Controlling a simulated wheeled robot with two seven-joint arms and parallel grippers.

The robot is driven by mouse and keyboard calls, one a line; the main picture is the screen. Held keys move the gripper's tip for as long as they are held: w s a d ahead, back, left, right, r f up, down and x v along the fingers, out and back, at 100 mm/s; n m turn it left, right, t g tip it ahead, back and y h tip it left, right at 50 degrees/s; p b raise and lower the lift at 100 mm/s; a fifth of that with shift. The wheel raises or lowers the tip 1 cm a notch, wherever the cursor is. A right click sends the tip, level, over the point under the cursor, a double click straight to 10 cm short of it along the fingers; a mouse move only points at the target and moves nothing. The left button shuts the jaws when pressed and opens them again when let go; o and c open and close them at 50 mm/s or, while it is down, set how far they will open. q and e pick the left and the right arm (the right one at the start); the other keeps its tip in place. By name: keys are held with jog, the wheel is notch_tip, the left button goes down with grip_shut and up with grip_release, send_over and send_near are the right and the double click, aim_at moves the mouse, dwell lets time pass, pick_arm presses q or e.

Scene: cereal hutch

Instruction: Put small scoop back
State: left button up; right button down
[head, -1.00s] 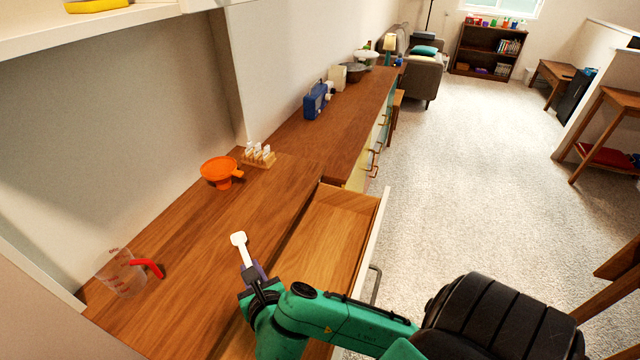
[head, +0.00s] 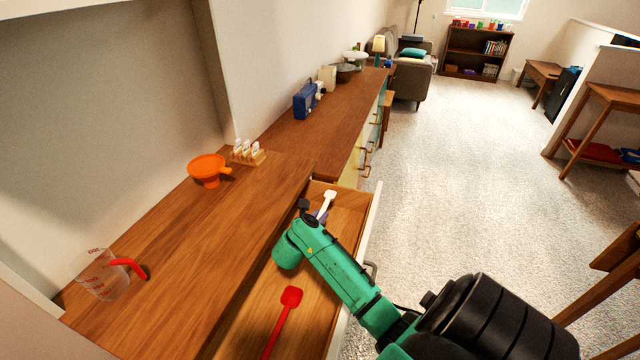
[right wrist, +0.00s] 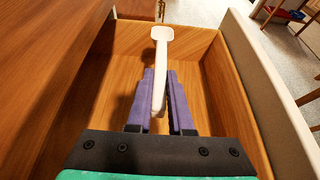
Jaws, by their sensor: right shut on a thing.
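My right gripper (head: 318,212) is shut on the white small scoop (head: 329,195) and holds it over the far part of the open drawer (head: 372,208). In the right wrist view, the scoop's handle (right wrist: 159,85) lies between the purple fingers (right wrist: 161,76). Its flat white head points away, toward the drawer's far wall (right wrist: 200,40). I cannot tell whether the scoop touches the drawer floor. A red scoop (head: 289,298) lies in the nearer part of the drawer. My left gripper is not in view.
On the counter (head: 190,240) are an orange funnel (head: 206,168), a small rack of white-topped items (head: 248,152) and a clear measuring cup (head: 103,275) with a red handle. A blue radio (head: 305,100) stands farther back. The drawer floor between the scoops looks clear.

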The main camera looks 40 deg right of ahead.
notch_tip(320, 180, down, 10)
jog(key=shift+w+r+b, duration=0.1)
jog(key=shift+r+b, duration=0.1)
jog(key=shift+b, duration=0.4)
jog(key=shift+f, duration=0.15)
jog(key=c, duration=0.8)
grip_release()
jog(key=shift+r, duration=0.25)
jog(key=shift+s+a, duration=0.2)
jog(key=shift+a, duration=0.15)
jog(key=v, duration=1.1)
jog(key=shift+r+b, duration=0.15)
jog(key=shift+b, duration=0.15)
jog(key=shift+s, duration=0.1)
